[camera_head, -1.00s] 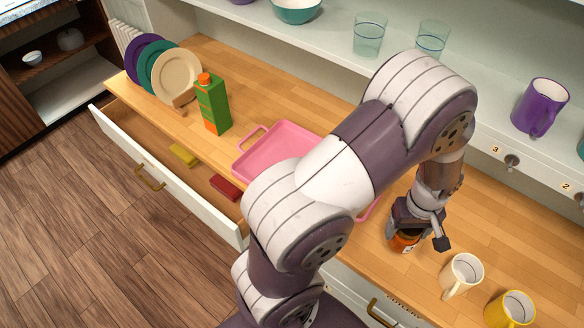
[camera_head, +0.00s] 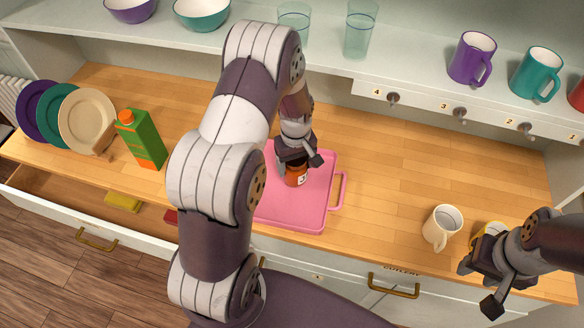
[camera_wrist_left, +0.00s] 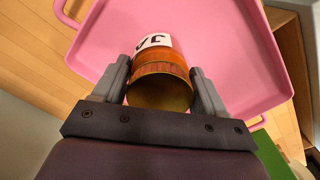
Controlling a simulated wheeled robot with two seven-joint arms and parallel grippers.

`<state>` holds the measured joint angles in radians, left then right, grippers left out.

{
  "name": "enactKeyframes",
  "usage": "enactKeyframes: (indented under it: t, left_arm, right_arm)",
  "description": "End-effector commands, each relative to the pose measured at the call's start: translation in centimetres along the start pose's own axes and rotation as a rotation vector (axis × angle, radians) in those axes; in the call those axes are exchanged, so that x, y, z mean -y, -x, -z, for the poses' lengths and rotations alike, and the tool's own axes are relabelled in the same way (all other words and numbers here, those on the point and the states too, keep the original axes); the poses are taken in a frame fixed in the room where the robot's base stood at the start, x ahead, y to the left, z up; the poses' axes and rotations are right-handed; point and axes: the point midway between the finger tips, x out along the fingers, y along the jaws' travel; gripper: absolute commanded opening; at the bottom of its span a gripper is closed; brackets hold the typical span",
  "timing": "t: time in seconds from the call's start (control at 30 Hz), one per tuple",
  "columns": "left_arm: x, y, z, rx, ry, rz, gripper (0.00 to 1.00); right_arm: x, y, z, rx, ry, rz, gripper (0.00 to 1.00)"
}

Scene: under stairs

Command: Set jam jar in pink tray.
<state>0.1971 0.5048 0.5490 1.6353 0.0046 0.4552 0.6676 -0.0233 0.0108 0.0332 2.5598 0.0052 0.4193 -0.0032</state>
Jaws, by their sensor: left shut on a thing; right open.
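The jam jar (camera_head: 296,176), orange-brown with a pale label, is gripped in my left gripper (camera_head: 294,163). In the left wrist view the jar (camera_wrist_left: 160,78) sits between the two fingers, with part of its lettered label showing. The pink tray (camera_head: 300,217) lies on the wooden counter, and the jar is within its outline. I cannot tell whether the jar touches the tray floor. My left arm hides the tray's left part. My right gripper (camera_head: 480,275) is open and empty at the lower right, in front of the yellow mug.
A cream mug (camera_head: 442,227) and a yellow mug (camera_head: 489,232), partly hidden, stand to the right. A green carton (camera_head: 142,140) and a rack of plates (camera_head: 87,120) stand to the left. A drawer (camera_head: 70,200) is open at the front left.

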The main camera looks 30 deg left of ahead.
Motion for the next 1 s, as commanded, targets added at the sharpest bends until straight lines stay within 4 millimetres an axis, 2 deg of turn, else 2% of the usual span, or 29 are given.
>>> enactKeyframes:
  t: [0.07,0.2,0.3,0.63,0.67,0.7,0.73,1.0]
  left_arm:
    - [0.3,-0.6,0.1,0.001,-0.001,0.001,0.10]
    - [0.3,-3.1,0.1,0.001,-0.002,0.001,0.10]
    - [0.2,-4.1,0.1,-0.001,-0.002,-0.001,0.10]
    - [0.2,-4.6,0.2,-0.002,-0.001,-0.001,0.09]
    - [0.2,-4.5,0.1,-0.001,-0.001,0.000,0.82]
    - [0.2,-4.5,0.1,0.000,-0.001,0.000,0.95]
    - [0.2,-4.5,0.1,0.000,-0.001,0.000,0.98]
    - [0.2,-4.3,0.1,0.000,-0.001,0.000,0.98]
  right_arm:
    - [0.0,0.5,0.1,0.000,0.000,0.000,0.43]
    - [0.0,1.4,0.1,0.000,0.000,0.000,0.43]
    - [0.0,1.4,0.2,0.000,0.000,0.000,0.43]
    - [0.0,1.0,0.1,0.000,0.000,0.000,0.43]
    - [0.0,1.1,0.1,0.000,0.000,0.000,0.43]
    - [0.0,1.1,0.1,0.000,0.000,0.000,0.43]
    - [0.0,1.1,0.1,0.000,0.000,0.000,0.43]
    - [0.0,1.2,0.1,0.000,0.000,0.000,0.43]
